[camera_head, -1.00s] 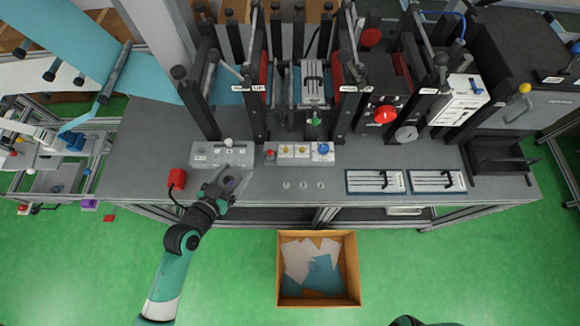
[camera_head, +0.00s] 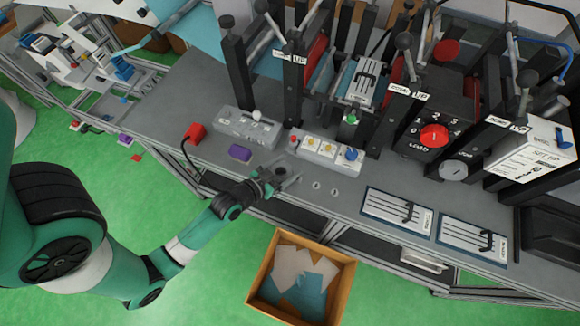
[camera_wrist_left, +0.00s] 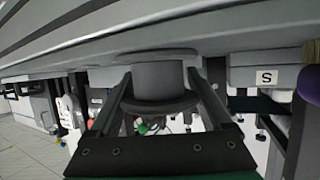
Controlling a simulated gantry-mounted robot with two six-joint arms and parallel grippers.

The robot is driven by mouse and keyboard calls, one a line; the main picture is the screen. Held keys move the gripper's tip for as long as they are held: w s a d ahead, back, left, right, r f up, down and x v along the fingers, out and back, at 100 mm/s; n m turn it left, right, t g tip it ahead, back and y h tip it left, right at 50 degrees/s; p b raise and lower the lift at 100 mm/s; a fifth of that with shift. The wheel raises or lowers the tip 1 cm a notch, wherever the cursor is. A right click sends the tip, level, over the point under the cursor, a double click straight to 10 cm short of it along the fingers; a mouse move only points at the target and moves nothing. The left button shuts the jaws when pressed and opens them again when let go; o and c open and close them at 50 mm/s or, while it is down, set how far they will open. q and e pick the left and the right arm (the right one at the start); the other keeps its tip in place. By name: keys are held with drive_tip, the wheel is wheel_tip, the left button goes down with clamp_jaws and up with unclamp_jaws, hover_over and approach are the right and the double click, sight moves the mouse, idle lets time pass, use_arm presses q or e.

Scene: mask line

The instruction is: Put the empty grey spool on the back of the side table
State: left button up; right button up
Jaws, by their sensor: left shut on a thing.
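My left gripper (camera_head: 284,182) is at the front edge of the grey workbench (camera_head: 185,105), right of a purple block. In the left wrist view, a dark grey flanged spool (camera_wrist_left: 158,78) sits between the two fingers of the left gripper (camera_wrist_left: 160,98), and they are shut on it. No material shows wound on its core. In the head view the spool is too small and dark to make out clearly. No side table can be picked out with certainty; a framed stand (camera_head: 118,92) with a white device is at the upper left. My right gripper is not in view.
The purple block (camera_head: 240,153) and a red box (camera_head: 195,132) lie near the bench's front edge. Button panels (camera_head: 325,152) and tall black posts stand behind. A wooden crate (camera_head: 262,270) with sheets is on the floor below. Green floor is open at left.

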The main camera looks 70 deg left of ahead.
use_arm(q)
drive_tip(key=shift+r, duration=0.2)
drive_tip(key=shift+f, duration=0.15)
drive_tip(key=o, duration=1.2)
drive_tip(key=shift+c, duration=0.2)
drive_tip(key=shift+s+d+r, duration=0.1)
drive_tip(key=shift+s+r, duration=0.05)
drive_tip(key=shift+r, duration=0.1)
drive_tip(key=v, duration=1.1)
drive_tip(key=shift+s, duration=0.25)
drive_tip(key=shift+d, duration=0.1)
